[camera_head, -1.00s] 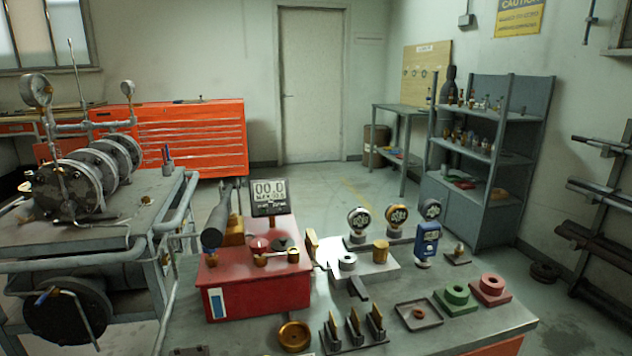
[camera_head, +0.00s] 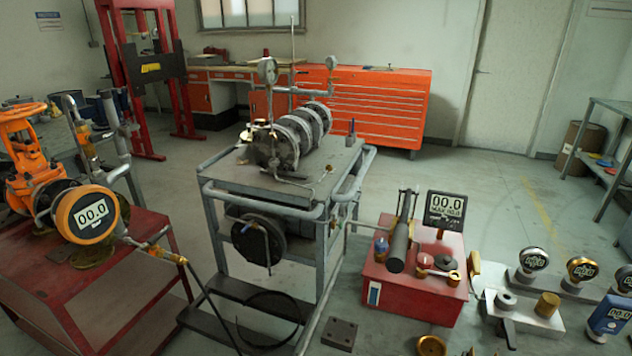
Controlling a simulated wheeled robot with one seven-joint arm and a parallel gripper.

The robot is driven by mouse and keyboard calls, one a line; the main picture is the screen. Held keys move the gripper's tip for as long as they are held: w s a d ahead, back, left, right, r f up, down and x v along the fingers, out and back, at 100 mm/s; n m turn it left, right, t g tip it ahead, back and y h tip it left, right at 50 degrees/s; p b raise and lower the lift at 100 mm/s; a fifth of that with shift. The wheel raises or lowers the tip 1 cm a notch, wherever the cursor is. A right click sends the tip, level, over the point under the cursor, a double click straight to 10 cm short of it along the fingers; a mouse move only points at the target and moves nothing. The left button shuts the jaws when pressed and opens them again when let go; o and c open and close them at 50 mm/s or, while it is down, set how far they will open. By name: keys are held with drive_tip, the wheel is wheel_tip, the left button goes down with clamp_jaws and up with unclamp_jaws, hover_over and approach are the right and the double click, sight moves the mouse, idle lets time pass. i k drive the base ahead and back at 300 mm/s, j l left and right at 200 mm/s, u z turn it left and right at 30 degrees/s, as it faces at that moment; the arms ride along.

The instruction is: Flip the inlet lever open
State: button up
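The orange gate valve (camera_head: 32,165) with its handwheel stands on a red bench at the left. A round orange-rimmed digital gauge (camera_head: 88,214) on its front reads 00.0. Right of the gauge, a pipe with a brass fitting (camera_head: 168,255) leads to a black hose, and a small lever-like part (camera_head: 158,234) shows there. It may be the inlet lever, but it is too small to tell its position. My gripper is not in view.
The red bench (camera_head: 100,310) carries the valve. A grey wheeled cart (camera_head: 262,196) with a cylindrical assembly (camera_head: 290,138) stands in the middle. A red test pump box (camera_head: 412,295) and gauges are at the right. The black hose (camera_head: 212,305) hangs between bench and cart.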

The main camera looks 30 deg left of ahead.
sight(153, 239)
drive_tip(key=u, duration=1.8)
drive_tip(key=i+j+z, duration=0.1)
drive_tip(key=i+j, duration=0.85)
drive_tip(key=i+j+z, duration=0.1)
drive_tip(key=i+j, duration=0.85)
